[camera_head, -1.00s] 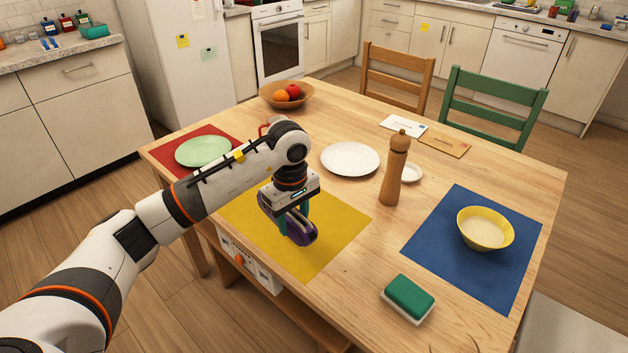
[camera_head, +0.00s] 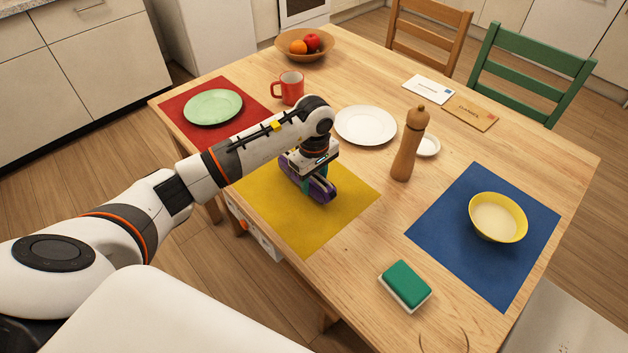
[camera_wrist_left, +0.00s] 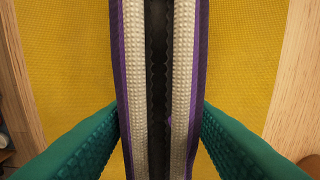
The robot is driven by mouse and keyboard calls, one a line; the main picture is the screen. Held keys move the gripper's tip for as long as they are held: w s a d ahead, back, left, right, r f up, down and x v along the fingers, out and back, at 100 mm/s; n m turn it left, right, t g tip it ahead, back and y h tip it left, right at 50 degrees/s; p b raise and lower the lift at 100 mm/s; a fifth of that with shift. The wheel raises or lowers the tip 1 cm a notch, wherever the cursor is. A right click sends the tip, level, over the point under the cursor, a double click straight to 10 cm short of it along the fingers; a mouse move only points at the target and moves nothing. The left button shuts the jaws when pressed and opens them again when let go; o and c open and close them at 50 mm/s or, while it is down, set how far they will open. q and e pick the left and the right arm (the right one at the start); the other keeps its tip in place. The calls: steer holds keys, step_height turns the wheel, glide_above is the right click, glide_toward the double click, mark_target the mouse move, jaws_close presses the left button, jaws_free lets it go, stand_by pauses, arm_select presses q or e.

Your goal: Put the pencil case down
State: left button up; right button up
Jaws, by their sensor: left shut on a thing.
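The purple pencil case (camera_head: 322,191) is in my left gripper (camera_head: 312,188), over the yellow placemat (camera_head: 335,222) in the head view. In the left wrist view the case (camera_wrist_left: 184,70) runs upright through the middle, its black zip between two pale bands. The teal fingers (camera_wrist_left: 158,125) press on it from both sides, with the yellow placemat (camera_wrist_left: 235,60) behind it. I cannot tell whether the case touches the mat. My left wrist hides part of the case in the head view. My right gripper is not in view.
A white plate (camera_head: 366,126), a pepper mill (camera_head: 409,145) and a red mug (camera_head: 290,88) stand beyond the gripper. A green sponge (camera_head: 405,285) lies at the near edge. A yellow bowl (camera_head: 497,218) sits on a blue placemat (camera_head: 447,232). The yellow mat's right part is clear.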

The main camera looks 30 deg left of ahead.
arm_select(q)
steer(key=shift+f, duration=0.7)
steer(key=shift+f, duration=0.15)
steer(key=o, duration=1.1)
steer(key=shift+c, duration=0.2)
